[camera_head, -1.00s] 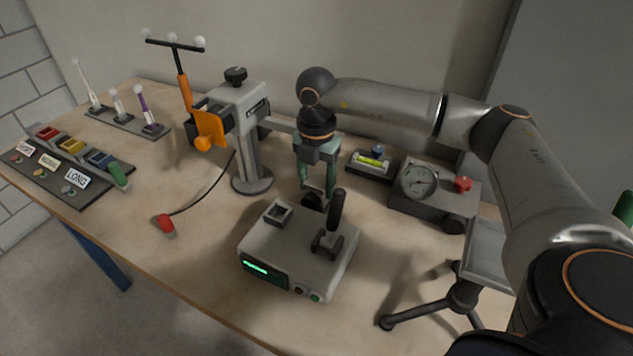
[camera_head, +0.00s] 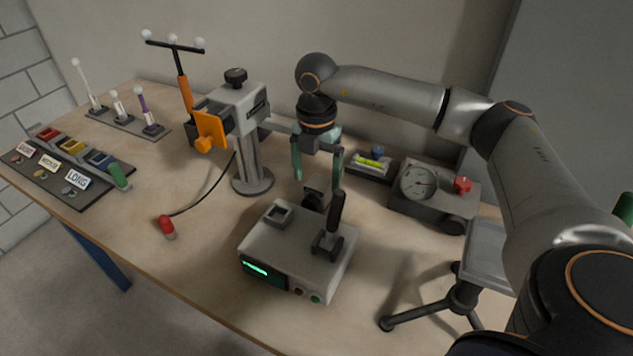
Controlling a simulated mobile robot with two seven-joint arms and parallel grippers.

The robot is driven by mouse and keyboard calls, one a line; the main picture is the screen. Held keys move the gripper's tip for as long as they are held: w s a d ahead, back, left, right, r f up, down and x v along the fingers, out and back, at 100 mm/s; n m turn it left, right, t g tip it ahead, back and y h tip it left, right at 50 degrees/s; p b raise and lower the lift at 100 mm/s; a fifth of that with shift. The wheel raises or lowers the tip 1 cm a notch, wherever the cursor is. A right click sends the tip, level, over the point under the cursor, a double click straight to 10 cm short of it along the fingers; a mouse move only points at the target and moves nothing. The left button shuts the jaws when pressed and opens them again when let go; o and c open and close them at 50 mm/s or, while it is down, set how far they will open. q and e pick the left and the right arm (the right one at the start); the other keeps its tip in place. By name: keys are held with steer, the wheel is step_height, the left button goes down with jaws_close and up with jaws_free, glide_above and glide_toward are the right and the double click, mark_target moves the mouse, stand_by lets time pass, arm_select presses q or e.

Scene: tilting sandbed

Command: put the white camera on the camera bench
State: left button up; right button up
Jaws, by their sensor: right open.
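I cannot tell for sure which thing is the camera bench. My left gripper is not in view.
The grey console (camera_head: 285,245) with a black lever stands in front of the camera. A grey post stand (camera_head: 252,165) is left of it; a gauge box (camera_head: 432,195) and a level (camera_head: 371,163) are right. A tripod (camera_head: 462,295) stands near the front right.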

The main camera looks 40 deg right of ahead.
mark_target(316, 184)
step_height(316, 184, up, 10)
steer(key=shift+f, duration=0.25)
steer(key=shift+p, duration=0.3)
